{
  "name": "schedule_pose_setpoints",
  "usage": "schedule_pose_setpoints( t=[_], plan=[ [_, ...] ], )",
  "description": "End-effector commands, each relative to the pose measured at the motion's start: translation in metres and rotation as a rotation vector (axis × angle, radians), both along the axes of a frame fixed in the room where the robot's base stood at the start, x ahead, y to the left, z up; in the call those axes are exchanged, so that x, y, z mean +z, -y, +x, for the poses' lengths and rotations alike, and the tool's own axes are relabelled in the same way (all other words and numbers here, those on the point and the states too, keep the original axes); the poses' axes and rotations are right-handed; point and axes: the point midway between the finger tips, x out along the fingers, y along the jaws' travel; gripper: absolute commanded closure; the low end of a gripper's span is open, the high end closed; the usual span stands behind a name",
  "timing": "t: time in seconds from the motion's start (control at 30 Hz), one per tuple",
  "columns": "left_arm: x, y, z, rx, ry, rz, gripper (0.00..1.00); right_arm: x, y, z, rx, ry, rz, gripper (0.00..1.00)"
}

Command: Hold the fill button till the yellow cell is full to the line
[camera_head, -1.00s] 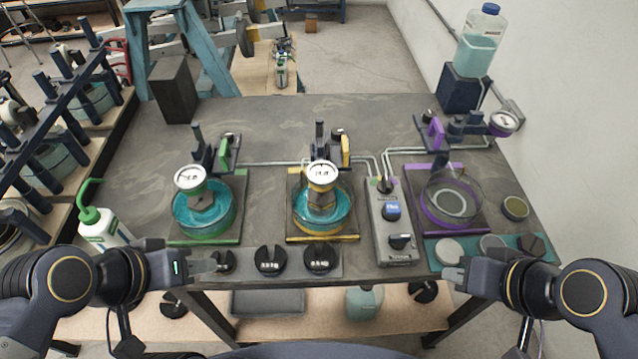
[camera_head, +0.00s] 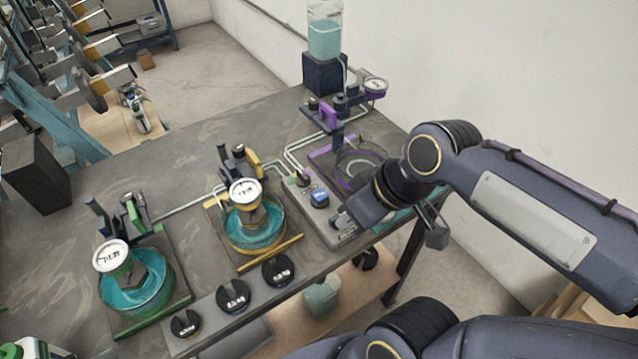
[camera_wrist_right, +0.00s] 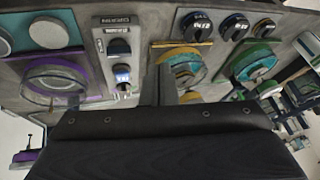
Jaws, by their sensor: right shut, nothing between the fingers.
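The yellow cell is a round glass dish of teal liquid (camera_head: 268,236) on a yellow-edged plate, with a white dial (camera_head: 243,191) and a weight above it. Its fill line cannot be made out. The blue fill button (camera_head: 320,200) is on the grey control box (camera_head: 316,219), right of the cell; it also shows lit in the right wrist view (camera_wrist_right: 122,75). My right gripper (camera_head: 343,218) is shut and empty, over the front of the box near the button; whether it touches the box cannot be told. Its fingers show in the right wrist view (camera_wrist_right: 163,86). My left gripper is out of view.
The green cell (camera_head: 140,290) stands at left and the purple cell (camera_head: 360,165) at right, partly hidden by my right arm. Several black slotted weights (camera_head: 233,297) lie along the front edge. A teal bottle (camera_head: 325,38) stands at the back.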

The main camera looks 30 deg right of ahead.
Motion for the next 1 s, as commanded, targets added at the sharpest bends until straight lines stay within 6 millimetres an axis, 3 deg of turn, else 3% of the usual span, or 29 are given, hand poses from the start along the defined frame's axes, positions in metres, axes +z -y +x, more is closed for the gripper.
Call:
schedule_pose_setpoints(
  t=[0.2,0.4,0.6,1.0],
  plan=[
    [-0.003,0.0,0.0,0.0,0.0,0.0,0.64,0.041,0.021,0.077,0.734,-0.032,-0.326,1.0],
    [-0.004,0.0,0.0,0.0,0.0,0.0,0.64,0.059,0.024,0.127,1.215,-0.083,-0.483,1.0],
    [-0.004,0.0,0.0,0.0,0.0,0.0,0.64,0.064,0.024,0.141,1.361,-0.102,-0.521,1.0],
    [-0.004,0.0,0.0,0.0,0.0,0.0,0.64,0.056,0.024,0.14,1.359,-0.102,-0.519,1.0]
  ],
)
